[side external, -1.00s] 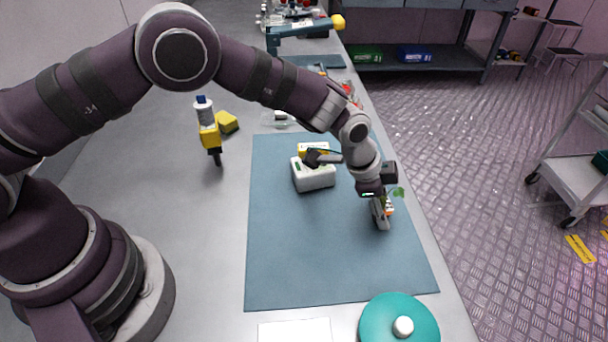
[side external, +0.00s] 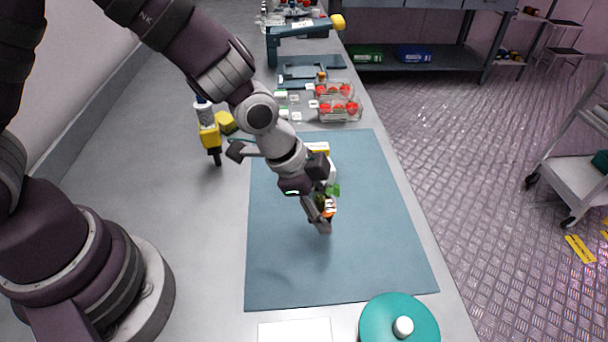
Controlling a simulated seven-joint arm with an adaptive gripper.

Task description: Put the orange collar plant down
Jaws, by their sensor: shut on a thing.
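My gripper (side external: 322,215) is over the middle of the blue-grey mat (side external: 375,270) in the side external view. It is shut on the orange collar plant (side external: 330,205), a small plant with green leaves and an orange and white collar. The fingers hide part of the plant. I cannot tell whether its base touches the mat or is a little above it.
A white box with yellow (side external: 319,148) stands behind my gripper, mostly hidden. Clear boxes of red berries (side external: 340,108) stand beyond the mat. A yellow tool (side external: 209,135) is at left, a teal round lid (side external: 398,322) at front right. The front of the mat is clear.

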